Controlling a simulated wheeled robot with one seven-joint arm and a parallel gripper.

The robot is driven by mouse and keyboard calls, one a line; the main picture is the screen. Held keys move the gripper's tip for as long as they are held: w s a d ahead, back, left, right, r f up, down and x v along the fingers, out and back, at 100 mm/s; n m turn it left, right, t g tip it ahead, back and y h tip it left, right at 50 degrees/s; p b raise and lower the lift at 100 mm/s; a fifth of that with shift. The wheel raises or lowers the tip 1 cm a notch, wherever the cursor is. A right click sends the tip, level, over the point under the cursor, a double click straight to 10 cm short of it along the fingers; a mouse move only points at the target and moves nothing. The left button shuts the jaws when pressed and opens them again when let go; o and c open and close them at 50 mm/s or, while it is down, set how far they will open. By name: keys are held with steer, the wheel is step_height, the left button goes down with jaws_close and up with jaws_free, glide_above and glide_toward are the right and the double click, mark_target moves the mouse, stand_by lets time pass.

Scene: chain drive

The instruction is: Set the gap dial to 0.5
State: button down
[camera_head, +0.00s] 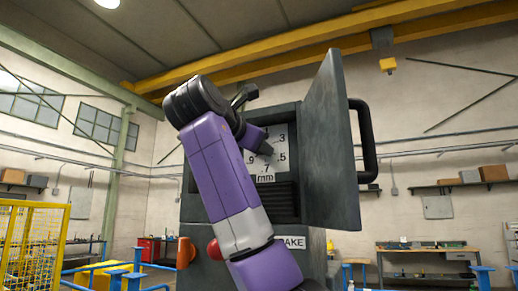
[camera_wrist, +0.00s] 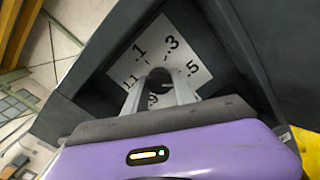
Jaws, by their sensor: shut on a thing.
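The gap dial has a white scale plate (camera_head: 274,168) inside an open dark cabinet (camera_head: 189,190). Its marks, .3, .5, .7 and .9, and the letters mm below show in the head view. In the wrist view the plate (camera_wrist: 185,42) shows .1, .3, .5, part of .9 and 1.1. The dark round knob (camera_wrist: 160,76) sits at the plate's middle. My gripper (camera_wrist: 160,88) is shut on the knob, one grey finger on each side. It also shows at the dial in the head view (camera_head: 264,144). The fingers cover part of the scale, and I cannot tell where the knob points.
The cabinet door (camera_head: 330,145) stands open to the right of the dial, with a black handle (camera_head: 366,140). Dark cabinet walls (camera_wrist: 245,50) surround the plate closely. A red knob (camera_head: 214,249) and an orange part (camera_head: 185,252) are lower on the front. A workbench (camera_head: 425,250) stands behind.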

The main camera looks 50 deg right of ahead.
steer(key=shift+f+n, duration=0.15)
steer(key=shift+n, duration=1.15)
steer(key=c, duration=1)
jaws_free()
steer(key=shift+c, duration=0.2)
steer(key=b+v, duration=0.3)
steer(key=v, duration=0.5)
